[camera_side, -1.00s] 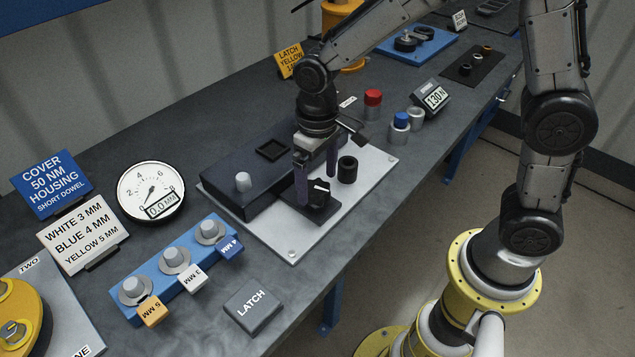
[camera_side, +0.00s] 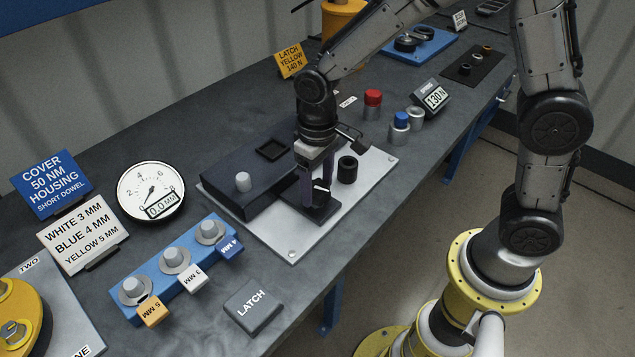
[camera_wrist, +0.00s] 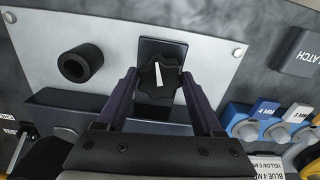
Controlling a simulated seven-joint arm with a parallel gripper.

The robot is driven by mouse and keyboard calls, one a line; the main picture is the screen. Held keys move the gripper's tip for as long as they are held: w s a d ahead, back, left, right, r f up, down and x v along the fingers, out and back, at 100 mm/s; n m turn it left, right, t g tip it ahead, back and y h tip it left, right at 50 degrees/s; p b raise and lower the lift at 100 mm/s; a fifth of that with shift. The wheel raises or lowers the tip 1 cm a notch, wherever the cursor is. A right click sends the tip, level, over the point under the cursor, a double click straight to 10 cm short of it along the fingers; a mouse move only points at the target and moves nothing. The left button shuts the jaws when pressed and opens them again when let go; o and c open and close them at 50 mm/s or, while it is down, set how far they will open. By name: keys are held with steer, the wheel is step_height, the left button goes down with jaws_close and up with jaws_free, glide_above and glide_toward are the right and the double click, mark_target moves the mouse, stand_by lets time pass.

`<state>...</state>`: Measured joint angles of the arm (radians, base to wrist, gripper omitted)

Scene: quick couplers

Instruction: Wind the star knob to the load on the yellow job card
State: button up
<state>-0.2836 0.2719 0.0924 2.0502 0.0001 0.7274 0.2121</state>
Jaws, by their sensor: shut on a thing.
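The black star knob (camera_side: 321,186) with a white pointer line sits on a small dark base on the pale plate. It also shows in the wrist view (camera_wrist: 159,80), with the line nearly upright there. My gripper (camera_side: 318,198) points down over the knob, its two dark fingers shut on the knob's sides. The yellow job card (camera_side: 290,60) at the back reads LATCH YELLOW 140 N. The spring load display (camera_side: 435,98) at the right reads about 130 N.
A dark block (camera_side: 243,182) with a grey peg and a black ring (camera_side: 347,169) stand close to the knob on the plate (camera_side: 292,248). A round gauge (camera_side: 151,191) reads 0.0 MM. A blue rack (camera_side: 182,268) and a LATCH block (camera_side: 254,311) lie in front.

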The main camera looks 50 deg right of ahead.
mark_target(318, 188)
steer(key=shift+m, duration=1)
steer(key=o, duration=1.4)
steer(key=shift+c, duration=0.2)
step_height(318, 188, up, 14)
steer(key=shift+f, duration=0.1)
